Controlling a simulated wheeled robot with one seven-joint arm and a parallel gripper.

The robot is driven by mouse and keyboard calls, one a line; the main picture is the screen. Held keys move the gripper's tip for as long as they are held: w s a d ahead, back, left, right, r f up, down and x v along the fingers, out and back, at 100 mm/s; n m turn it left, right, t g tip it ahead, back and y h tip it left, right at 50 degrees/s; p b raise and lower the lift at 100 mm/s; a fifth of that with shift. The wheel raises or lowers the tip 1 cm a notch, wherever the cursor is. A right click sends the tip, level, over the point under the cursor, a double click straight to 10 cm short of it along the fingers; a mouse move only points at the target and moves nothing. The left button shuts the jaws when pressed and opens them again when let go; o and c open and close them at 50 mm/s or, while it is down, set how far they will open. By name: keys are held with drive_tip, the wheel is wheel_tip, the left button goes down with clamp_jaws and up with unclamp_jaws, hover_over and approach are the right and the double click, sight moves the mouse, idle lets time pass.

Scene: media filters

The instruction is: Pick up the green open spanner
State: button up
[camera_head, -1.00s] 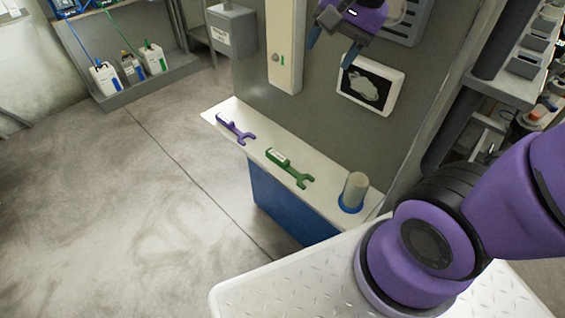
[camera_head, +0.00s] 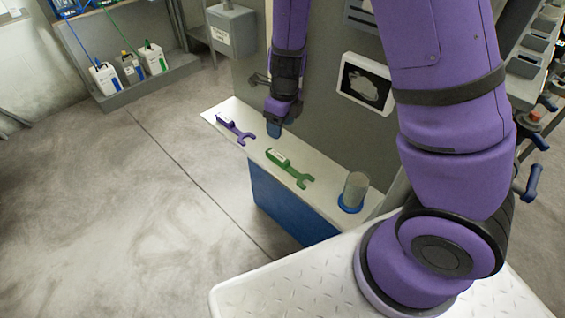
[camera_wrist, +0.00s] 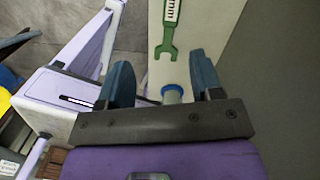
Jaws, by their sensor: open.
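The green open spanner (camera_head: 290,168) lies on the narrow white ledge (camera_head: 325,174), its open jaw toward the right front. In the wrist view the green spanner (camera_wrist: 169,36) is ahead of the fingers, jaw end nearest, its far end cut off by the top edge. My gripper (camera_head: 274,128) is above the ledge, behind and left of the green spanner in the head view, between it and the purple spanner. In the wrist view my gripper (camera_wrist: 163,76) has its two blue fingers wide apart, with nothing held.
A purple spanner (camera_head: 235,129) lies at the ledge's left end. A grey cylinder with a blue base (camera_head: 354,190) stands at its right end. A grey wall panel with a white-framed screen (camera_head: 366,82) rises behind. Open floor (camera_head: 130,210) lies to the left.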

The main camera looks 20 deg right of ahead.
sight(282, 159)
drive_tip(key=shift+w+d+f+m+h, duration=0.15)
drive_tip(key=shift+f+m, duration=0.3)
drive_tip(key=shift+f, duration=2.1)
drive_tip(key=shift+w+d+f+m+h, duration=0.15)
drive_tip(key=shift+f+m, duration=0.35)
drive_tip(key=shift+f, duration=2)
drive_tip(key=shift+w+d+f+m+h, duration=0.15)
drive_tip(key=shift+f+m, duration=0.3)
drive_tip(key=shift+f, duration=2.1)
drive_tip(key=shift+s+a, duration=0.1)
clamp_jaws()
